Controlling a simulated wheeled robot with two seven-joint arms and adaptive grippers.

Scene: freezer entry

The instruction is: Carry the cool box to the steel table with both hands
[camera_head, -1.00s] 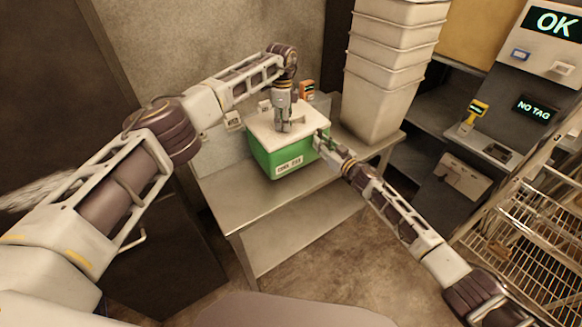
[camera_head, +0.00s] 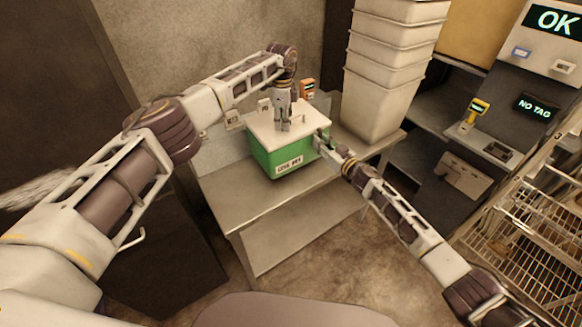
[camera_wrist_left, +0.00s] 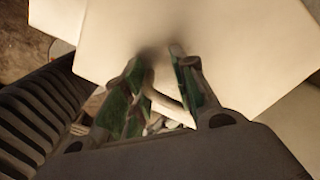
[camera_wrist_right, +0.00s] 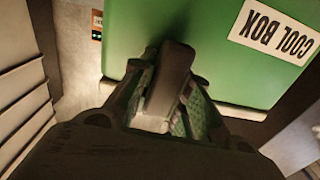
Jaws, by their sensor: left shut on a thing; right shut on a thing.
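The cool box (camera_head: 265,150) is green with a white lid and a label on its front. In the head view it is on the steel table (camera_head: 232,205); I cannot tell whether its base fully rests there. My left gripper (camera_head: 284,128) points down at the lid and is shut on a handle of the box; the left wrist view shows the pale lid (camera_wrist_left: 215,35) beyond the fingers. My right gripper (camera_head: 322,140) is at the box's right side, shut on a handle there. The right wrist view shows the green wall (camera_wrist_right: 170,25) and the label "COOL BOX" (camera_wrist_right: 275,38).
A stack of white tubs (camera_head: 385,75) stands at the table's right end. A small orange device (camera_head: 308,87) is behind the box. A wire rack (camera_head: 520,230) and a panel reading "OK" and "NO TAG" (camera_head: 536,107) are at right. The table's front part is clear.

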